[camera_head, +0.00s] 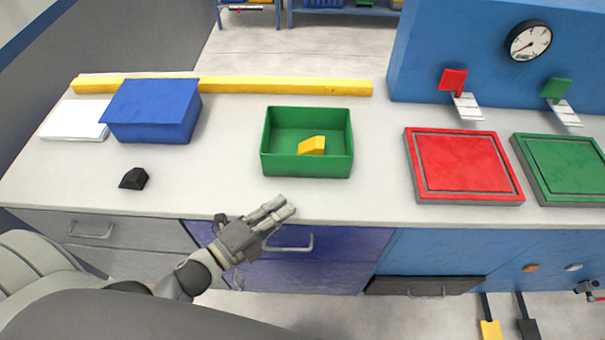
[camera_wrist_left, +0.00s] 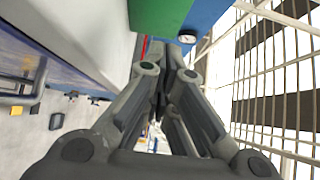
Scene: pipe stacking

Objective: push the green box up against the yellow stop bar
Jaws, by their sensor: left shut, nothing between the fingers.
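The green box (camera_head: 306,165) is an open-topped box on the grey counter, with a yellow piece (camera_head: 312,146) lying inside it. The yellow stop bar (camera_head: 230,86) runs along the counter's back edge; a gap of bare counter separates it from the box. My left gripper (camera_head: 282,209) is shut and empty, just in front of the box near the counter's front edge, apart from the box. In the left wrist view the shut fingers (camera_wrist_left: 165,70) point toward a green surface (camera_wrist_left: 158,18) at the top. My right gripper is in neither view.
A blue box (camera_head: 152,112) stands left of the green box, in front of the bar, beside a white slab (camera_head: 75,120). A black lump (camera_head: 134,179) lies at the front left. A red tray (camera_head: 462,164) and a green tray (camera_head: 568,167) are at the right. The counter behind the green box is clear.

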